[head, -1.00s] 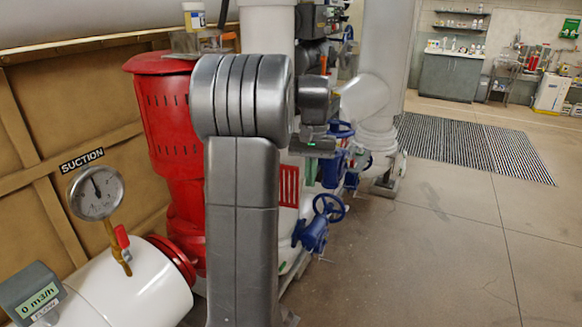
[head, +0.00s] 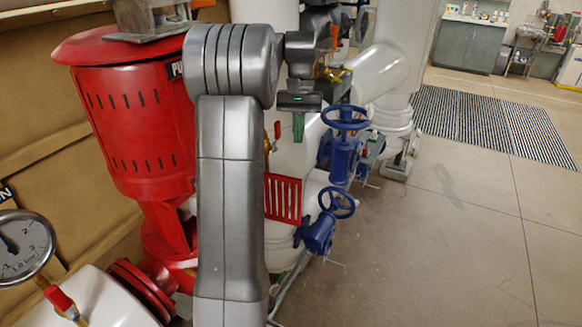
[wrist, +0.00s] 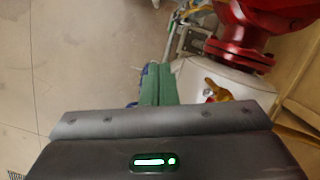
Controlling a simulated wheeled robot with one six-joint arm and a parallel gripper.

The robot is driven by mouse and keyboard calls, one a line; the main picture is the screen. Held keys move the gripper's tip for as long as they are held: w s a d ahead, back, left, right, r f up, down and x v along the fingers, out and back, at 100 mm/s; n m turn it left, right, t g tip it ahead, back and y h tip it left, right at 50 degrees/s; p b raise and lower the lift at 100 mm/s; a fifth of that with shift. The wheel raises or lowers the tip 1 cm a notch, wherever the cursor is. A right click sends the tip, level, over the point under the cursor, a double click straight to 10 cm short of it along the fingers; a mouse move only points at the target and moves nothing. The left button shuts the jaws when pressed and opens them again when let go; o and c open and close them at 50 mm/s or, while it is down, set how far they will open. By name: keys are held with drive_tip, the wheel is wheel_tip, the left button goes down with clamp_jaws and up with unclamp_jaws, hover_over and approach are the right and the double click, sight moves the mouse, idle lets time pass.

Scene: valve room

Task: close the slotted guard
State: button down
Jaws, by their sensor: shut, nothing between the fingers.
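The slotted guard (head: 284,199) is a red panel with upright slots, in the middle of the head view on the white pipework. My arm hides part of what lies to its left. I cannot tell how far open it stands. My gripper (head: 298,130), with green fingers pointing down, appears above and slightly right of the guard in the picture, apart from it. The fingers are shut and empty. They also show in the wrist view (wrist: 158,85), where I cannot make out the guard.
Blue handwheel valves (head: 337,203) stand just right of the guard. A large red pump motor (head: 135,130) is on the left, with a pressure gauge (head: 20,245) at the lower left. A brass valve (wrist: 217,92) shows in the wrist view. The floor (head: 440,250) at right is clear.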

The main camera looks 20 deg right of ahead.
drive_tip(key=s+a+f+p, duration=0.1)
drive_tip(key=s+a+f, duration=0.2)
drive_tip(key=f, duration=0.6)
drive_tip(key=s, duration=0.2)
drive_tip(key=shift+s+f+p, duration=0.2)
drive_tip(key=shift+s+p, duration=0.2)
drive_tip(key=shift+a, duration=0.1)
drive_tip(key=shift+s, duration=0.1)
